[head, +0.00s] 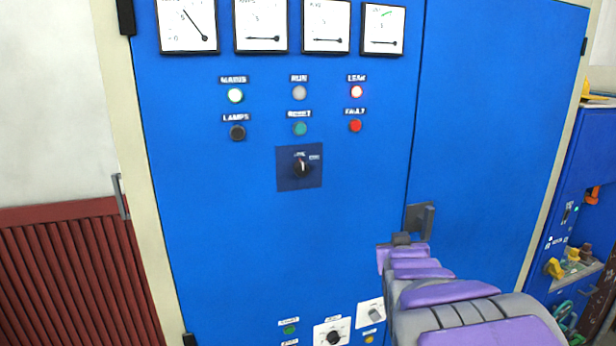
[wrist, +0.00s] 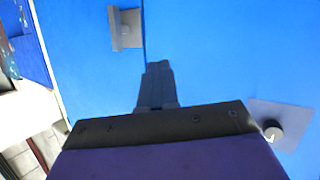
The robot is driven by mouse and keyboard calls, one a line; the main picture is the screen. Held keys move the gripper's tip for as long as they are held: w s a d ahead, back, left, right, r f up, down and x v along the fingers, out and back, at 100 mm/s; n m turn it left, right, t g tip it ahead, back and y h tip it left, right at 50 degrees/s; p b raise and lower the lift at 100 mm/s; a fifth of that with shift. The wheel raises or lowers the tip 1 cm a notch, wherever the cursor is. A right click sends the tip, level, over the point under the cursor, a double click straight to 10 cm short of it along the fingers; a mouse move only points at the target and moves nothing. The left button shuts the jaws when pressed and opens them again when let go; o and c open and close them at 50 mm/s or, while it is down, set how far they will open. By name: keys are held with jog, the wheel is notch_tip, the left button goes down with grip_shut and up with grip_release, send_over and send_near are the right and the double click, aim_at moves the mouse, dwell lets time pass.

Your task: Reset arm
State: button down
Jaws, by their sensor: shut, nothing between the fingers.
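My gripper (head: 402,239) is at the lower right of the head view, in front of the blue cabinet (head: 230,240). In the wrist view my gripper (wrist: 159,68) has its fingers together, with nothing between them. It points at the blue cabinet face and appears apart from it. The door handle (head: 420,219) is just behind and to the right of my gripper in the head view, and it shows at the top of the wrist view (wrist: 126,29). The rotary switch on its dark plate (head: 301,168) is up and left of my gripper.
Gauges (head: 261,26) and indicator lamps (head: 299,92) sit high on the cabinet. Smaller knobs (head: 333,338) are at the bottom. A red slatted panel (head: 78,275) stands at the left. A blue unit with valves (head: 572,262) stands at the right.

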jog(key=s+a+f+g+y+b, duration=0.1)
jog(key=s+a+f+g, duration=0.1)
jog(key=s+f+g, duration=0.55)
jog(key=s+a+f+g+y+b, duration=0.1)
jog(key=s+f+g+b, duration=0.1)
jog(key=s+f, duration=0.95)
jog(key=s+a+f+g+b, duration=0.1)
jog(key=s+g, duration=0.5)
jog(key=s, duration=1.7)
jog(key=shift+s+a+f+y, duration=0.4)
jog(key=shift+a+f, duration=0.15)
jog(key=shift+a, duration=0.2)
